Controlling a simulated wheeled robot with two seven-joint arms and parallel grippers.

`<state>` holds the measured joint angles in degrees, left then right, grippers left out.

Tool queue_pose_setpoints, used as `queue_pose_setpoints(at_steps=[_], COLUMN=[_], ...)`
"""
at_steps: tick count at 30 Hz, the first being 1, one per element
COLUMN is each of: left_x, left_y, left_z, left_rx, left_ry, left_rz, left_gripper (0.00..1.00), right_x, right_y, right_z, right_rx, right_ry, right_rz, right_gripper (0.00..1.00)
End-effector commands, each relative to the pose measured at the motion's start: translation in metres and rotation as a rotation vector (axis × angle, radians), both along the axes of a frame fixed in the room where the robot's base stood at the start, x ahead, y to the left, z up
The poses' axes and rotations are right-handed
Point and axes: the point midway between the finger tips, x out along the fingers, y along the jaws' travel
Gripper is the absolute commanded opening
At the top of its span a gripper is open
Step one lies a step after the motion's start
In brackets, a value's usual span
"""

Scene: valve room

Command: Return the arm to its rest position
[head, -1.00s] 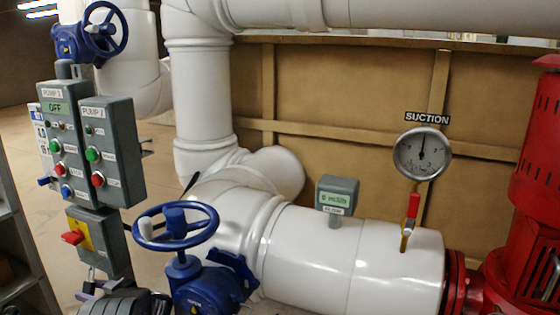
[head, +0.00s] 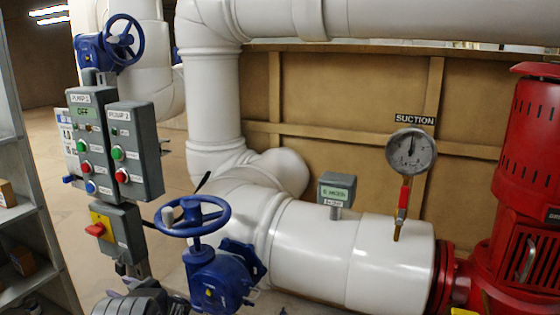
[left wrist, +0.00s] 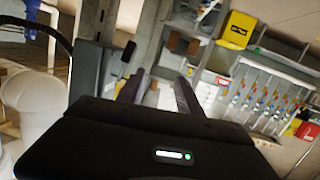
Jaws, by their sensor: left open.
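My left gripper (left wrist: 158,94) shows in the left wrist view with its two dark fingers apart and nothing between them. In the head view, part of my left arm and gripper (head: 128,290) shows at the bottom left edge, below the pump control boxes and left of the blue handwheel valve (head: 215,275). It looks apart from the valve. My right gripper is in neither view.
Control boxes for two pumps (head: 135,150), one reading OFF, and a red-handled switch box (head: 118,232) stand just above my left arm. A white pipe (head: 340,250) with a suction gauge (head: 411,151) runs right to a red pump (head: 525,180). Shelves (head: 30,220) stand left.

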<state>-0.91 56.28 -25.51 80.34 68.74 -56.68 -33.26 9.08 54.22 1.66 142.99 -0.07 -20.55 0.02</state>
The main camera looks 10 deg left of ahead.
Motion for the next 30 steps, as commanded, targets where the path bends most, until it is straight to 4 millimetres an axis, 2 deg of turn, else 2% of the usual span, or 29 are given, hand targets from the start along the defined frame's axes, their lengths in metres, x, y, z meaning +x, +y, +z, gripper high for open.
queue_pose_setpoints(at_steps=[5, 8, 12, 14, 16, 20, 21, 23, 24, 26, 27, 30], left_x=[0.006, 0.007, -0.001, -0.010, -0.025, -0.075, -0.094, -0.126, -0.150, -0.186, -0.212, -0.276], left_y=[-0.025, -0.047, -0.086, -0.108, -0.139, -0.213, -0.236, -0.270, -0.292, -0.325, -0.346, -0.393], left_z=[-0.033, -0.059, -0.103, -0.126, -0.155, -0.211, -0.225, -0.243, -0.252, -0.262, -0.267, -0.269], left_rx=[-0.055, -0.103, -0.193, -0.244, -0.315, -0.483, -0.537, -0.615, -0.667, -0.741, -0.790, -0.900], left_ry=[0.036, 0.070, 0.141, 0.182, 0.241, 0.385, 0.433, 0.504, 0.553, 0.628, 0.677, 0.797], left_rz=[-0.110, -0.188, -0.309, -0.367, -0.442, -0.600, -0.646, -0.713, -0.755, -0.820, -0.862, -0.963], left_gripper=[0.42, 0.42, 0.42, 0.42, 0.42, 0.42, 0.42, 0.42, 0.42, 0.42, 0.42, 0.42], right_x=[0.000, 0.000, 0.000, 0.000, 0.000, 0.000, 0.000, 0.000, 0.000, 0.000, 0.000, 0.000], right_y=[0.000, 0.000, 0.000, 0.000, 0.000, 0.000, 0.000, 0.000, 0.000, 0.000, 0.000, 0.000], right_z=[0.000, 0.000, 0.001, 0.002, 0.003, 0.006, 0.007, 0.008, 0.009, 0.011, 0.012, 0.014], right_rx=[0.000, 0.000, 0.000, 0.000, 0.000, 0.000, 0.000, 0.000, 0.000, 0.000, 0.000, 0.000], right_ry=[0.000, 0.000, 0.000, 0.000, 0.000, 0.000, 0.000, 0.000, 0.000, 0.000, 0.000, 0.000], right_rz=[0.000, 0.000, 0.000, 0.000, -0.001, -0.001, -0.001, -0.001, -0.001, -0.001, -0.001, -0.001], right_gripper=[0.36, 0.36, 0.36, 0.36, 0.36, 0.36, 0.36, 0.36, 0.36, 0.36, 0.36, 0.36])
